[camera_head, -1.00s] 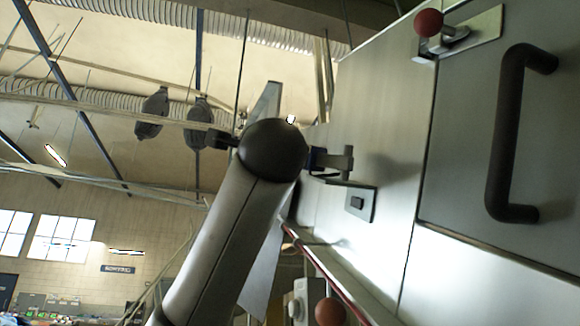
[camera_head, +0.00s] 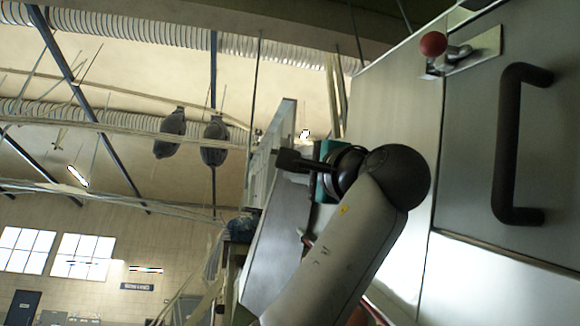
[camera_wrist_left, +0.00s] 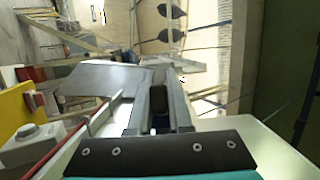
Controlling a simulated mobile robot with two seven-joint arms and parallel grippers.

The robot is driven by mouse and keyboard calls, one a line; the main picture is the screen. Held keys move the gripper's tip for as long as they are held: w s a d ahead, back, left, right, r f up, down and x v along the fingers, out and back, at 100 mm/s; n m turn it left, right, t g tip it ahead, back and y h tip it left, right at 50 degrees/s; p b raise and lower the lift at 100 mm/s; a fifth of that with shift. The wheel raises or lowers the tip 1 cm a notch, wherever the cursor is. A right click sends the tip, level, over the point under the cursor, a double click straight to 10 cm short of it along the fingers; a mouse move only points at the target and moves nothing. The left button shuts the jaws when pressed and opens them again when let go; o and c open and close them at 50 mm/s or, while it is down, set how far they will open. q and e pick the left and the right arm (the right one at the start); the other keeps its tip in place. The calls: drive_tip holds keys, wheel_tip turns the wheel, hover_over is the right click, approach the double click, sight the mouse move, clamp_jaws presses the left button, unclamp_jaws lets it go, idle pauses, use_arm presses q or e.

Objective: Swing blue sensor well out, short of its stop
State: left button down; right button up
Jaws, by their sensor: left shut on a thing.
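My right gripper is not in view.
A metal cabinet stands right in the head view, with a dark handle (camera_head: 508,145) and a red ball knob (camera_head: 433,44). A flat grey panel (camera_head: 275,235) stands left of my arm. A red rod (camera_wrist_left: 62,152) and a knobbed grey box (camera_wrist_left: 30,145) lie left in the wrist view.

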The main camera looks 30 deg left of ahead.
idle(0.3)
use_arm(q)
drive_tip(key=c, duration=0.8)
unclamp_jaws()
drive_tip(key=shift+c, duration=0.2)
drive_tip(key=shift+a, duration=0.1)
